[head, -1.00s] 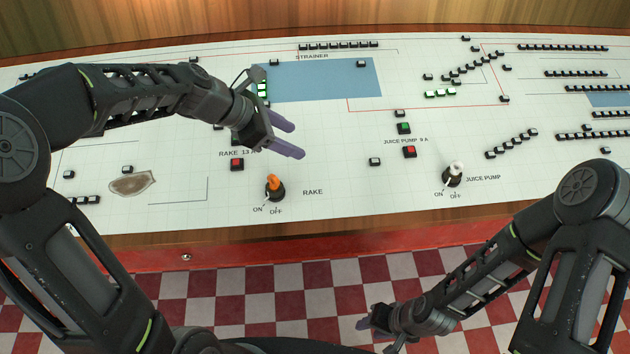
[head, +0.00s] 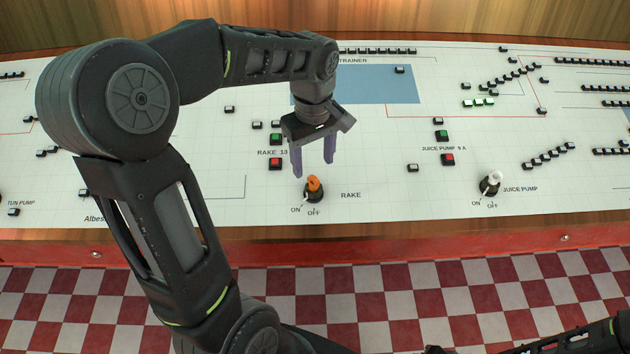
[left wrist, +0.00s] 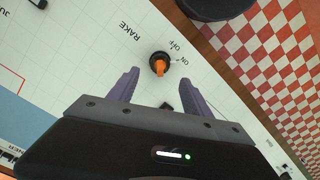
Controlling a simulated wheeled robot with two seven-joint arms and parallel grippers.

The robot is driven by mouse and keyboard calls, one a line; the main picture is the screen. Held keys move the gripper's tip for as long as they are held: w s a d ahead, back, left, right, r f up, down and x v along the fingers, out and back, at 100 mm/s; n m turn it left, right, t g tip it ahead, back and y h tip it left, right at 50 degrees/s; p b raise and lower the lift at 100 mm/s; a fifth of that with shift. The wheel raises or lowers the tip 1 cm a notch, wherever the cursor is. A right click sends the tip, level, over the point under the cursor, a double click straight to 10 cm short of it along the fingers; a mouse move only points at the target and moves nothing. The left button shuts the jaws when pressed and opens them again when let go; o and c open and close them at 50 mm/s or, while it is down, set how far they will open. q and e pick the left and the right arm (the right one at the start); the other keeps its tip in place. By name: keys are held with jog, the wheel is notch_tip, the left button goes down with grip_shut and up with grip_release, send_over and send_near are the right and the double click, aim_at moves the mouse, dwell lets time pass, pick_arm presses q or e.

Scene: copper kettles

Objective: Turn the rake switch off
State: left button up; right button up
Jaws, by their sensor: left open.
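The rake switch is an orange knob (head: 314,184) on a dark round base, on the white panel above the words ON and OFF. It also shows in the left wrist view (left wrist: 159,64), just beyond the space between my fingers. I cannot tell for certain which word it points at. My left gripper (head: 313,168) is open and empty, with its two purple fingers pointing down just behind the knob and apart from it. My right arm shows only at the bottom right edge; its fingers are not visible.
The red button (head: 275,164) and green button (head: 275,139) of the rake stand left of my left gripper. The white-knobbed juice pump switch (head: 490,182) is to the right. The panel (head: 385,200) between the two switches is clear. Its wooden front edge (head: 400,229) lies nearer me.

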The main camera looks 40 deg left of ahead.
aim_at(313, 177)
pick_arm(q)
jog(key=shift+f+p, duration=0.35)
jog(key=shift+f, duration=3.55)
jog(key=shift+c, duration=0.5)
grip_shut()
